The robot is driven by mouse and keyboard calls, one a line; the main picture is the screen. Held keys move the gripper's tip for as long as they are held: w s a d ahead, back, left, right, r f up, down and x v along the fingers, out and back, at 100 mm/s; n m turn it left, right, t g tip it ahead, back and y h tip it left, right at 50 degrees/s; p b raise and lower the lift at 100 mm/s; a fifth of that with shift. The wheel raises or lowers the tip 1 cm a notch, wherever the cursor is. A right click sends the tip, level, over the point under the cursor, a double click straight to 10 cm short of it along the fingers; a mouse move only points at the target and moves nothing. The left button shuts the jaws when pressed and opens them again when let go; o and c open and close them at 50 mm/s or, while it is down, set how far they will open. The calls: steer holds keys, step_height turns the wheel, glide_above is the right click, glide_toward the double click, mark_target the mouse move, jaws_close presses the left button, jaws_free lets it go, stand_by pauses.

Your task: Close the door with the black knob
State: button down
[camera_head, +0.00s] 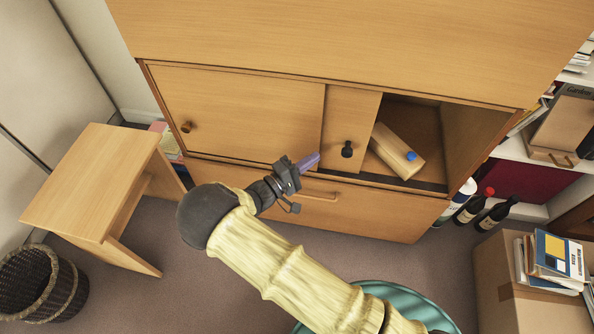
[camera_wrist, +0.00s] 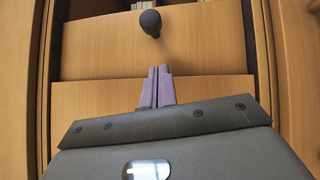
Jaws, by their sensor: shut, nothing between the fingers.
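The door with the black knob is a narrow visible wooden panel (camera_head: 345,112) in the cabinet front. Its black knob (camera_head: 347,149) sits low on the panel and also shows at the top of the wrist view (camera_wrist: 150,22). To the panel's right the cabinet compartment (camera_head: 465,135) stands open. My gripper (camera_head: 314,157) has purple fingers pressed together, empty. In the head view it is just left of the black knob, apart from it. In the wrist view the fingertips (camera_wrist: 159,70) point toward the knob with a gap between.
A wider door (camera_head: 235,112) with a brass knob (camera_head: 186,127) covers the cabinet's left. A wooden box with a blue knob (camera_head: 398,150) lies inside the open compartment. A drawer handle (camera_head: 320,195) is below. Dark bottles (camera_head: 468,208) stand to the right; a wooden stool (camera_head: 90,185) is left.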

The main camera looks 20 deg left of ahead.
steer(key=w+d, duration=0.1)
steer(key=d, duration=0.2)
steer(key=w+d+r+b, duration=0.1)
steer(key=shift+w+d, duration=0.3)
steer(key=shift+d, duration=0.05)
steer(key=shift+d, duration=0.1)
